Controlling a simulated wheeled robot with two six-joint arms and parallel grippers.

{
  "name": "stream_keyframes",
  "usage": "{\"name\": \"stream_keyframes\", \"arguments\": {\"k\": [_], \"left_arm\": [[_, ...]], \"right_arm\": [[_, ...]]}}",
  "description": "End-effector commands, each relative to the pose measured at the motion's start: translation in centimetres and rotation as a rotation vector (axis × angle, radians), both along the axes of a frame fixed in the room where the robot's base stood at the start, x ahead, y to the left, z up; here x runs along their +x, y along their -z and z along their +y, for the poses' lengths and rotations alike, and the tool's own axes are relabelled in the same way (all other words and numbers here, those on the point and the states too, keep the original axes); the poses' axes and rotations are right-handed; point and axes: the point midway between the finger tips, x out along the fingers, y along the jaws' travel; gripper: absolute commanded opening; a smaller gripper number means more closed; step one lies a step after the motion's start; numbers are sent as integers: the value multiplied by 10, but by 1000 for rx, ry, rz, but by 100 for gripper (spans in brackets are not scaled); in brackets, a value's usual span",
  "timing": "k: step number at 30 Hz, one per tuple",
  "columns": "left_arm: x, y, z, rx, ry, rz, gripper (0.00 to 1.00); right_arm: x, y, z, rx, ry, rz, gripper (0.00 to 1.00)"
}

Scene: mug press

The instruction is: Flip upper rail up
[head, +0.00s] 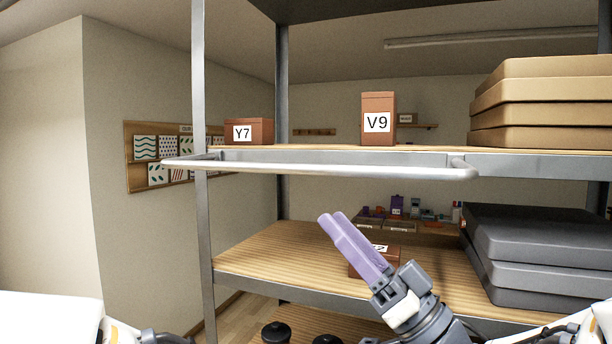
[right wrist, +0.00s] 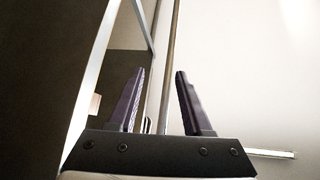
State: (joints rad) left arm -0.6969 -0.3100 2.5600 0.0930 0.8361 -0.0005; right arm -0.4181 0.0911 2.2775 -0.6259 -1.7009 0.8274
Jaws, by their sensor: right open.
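The upper rail (head: 320,169) is a pale metal bar that stands out in front of the upper shelf, level with its front edge, joined by short side arms at both ends. My right gripper (head: 328,217), with purple fingers, is below the rail's middle and apart from it, pointing up and to the left. In the right wrist view my right gripper (right wrist: 160,72) is open and empty. A thin grey bar, apparently the rail (right wrist: 171,45), lines up between its fingers, farther off. Only part of my left arm shows at the lower left; its gripper is out of view.
The upper shelf (head: 330,149) holds box Y7 (head: 249,131), box V9 (head: 378,118) and stacked tan cases (head: 540,100). The lower shelf (head: 265,255) holds a brown box (head: 362,266) behind my right gripper and dark grey cases (head: 540,255). A metal post (head: 199,80) stands left.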

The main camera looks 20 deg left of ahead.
Motion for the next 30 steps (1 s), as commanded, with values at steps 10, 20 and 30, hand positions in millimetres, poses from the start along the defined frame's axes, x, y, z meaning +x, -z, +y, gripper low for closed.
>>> {"name": "stream_keyframes", "arguments": {"k": [10,20,30], "left_arm": [[0,-19,0,0,0,0,0],[0,-53,0,0,-2,0,0],[0,-60,0,0,-3,0,0]], "right_arm": [[-8,-32,13,55,-69,-36,50],[0,-72,54,54,-65,-35,50],[3,-81,67,53,-62,-35,50]]}}
